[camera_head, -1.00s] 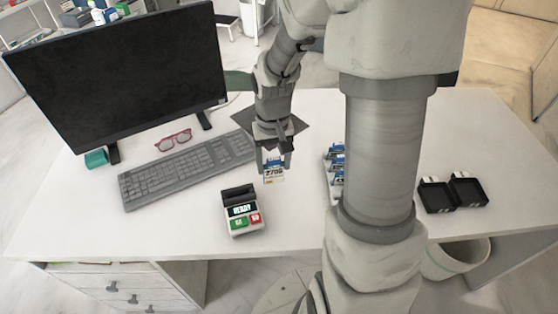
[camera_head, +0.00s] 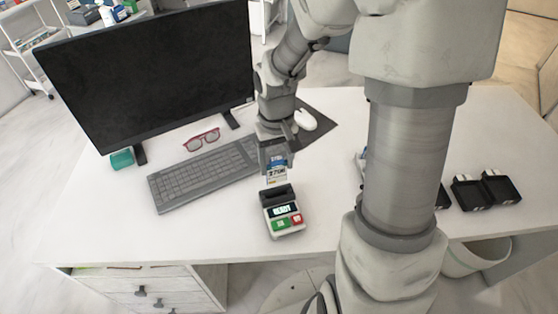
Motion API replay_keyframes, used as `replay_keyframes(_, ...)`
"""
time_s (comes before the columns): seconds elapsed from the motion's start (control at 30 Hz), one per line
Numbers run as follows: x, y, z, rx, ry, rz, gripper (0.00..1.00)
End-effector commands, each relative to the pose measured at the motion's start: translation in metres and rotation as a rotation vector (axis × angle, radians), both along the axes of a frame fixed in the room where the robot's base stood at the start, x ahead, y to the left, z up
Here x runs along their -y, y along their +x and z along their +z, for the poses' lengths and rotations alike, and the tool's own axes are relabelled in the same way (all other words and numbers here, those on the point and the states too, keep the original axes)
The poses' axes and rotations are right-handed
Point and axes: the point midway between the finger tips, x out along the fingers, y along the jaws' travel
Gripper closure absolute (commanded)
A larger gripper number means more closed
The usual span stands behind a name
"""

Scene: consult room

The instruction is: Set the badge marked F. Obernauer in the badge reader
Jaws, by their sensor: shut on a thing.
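My gripper (camera_head: 275,158) is shut on a white badge with a blue band (camera_head: 277,173), which hangs upright below the fingers. The name on it is too small to read. The badge reader (camera_head: 283,213) stands on the desk just below it in the picture, with a dark slot part at the back, a small lit display, and a green and a red button. The badge's lower edge is close to the slot at the back of the reader. I cannot tell whether it touches or has entered it.
A keyboard (camera_head: 203,175), red glasses (camera_head: 202,139) and a monitor (camera_head: 150,75) are at left. A white mouse (camera_head: 305,120) lies on a dark pad (camera_head: 318,127) behind my gripper. Black trays (camera_head: 471,194) stand at right. My arm hides part of the desk.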

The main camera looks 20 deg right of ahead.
Motion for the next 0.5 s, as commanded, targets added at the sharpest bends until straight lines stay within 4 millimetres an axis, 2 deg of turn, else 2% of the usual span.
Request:
replay_keyframes(0.17,0.0,0.0,-0.006,0.0,0.0,0.002,0.86)
replay_keyframes(0.5,0.0,0.0,-0.032,0.0,0.0,0.002,0.86)
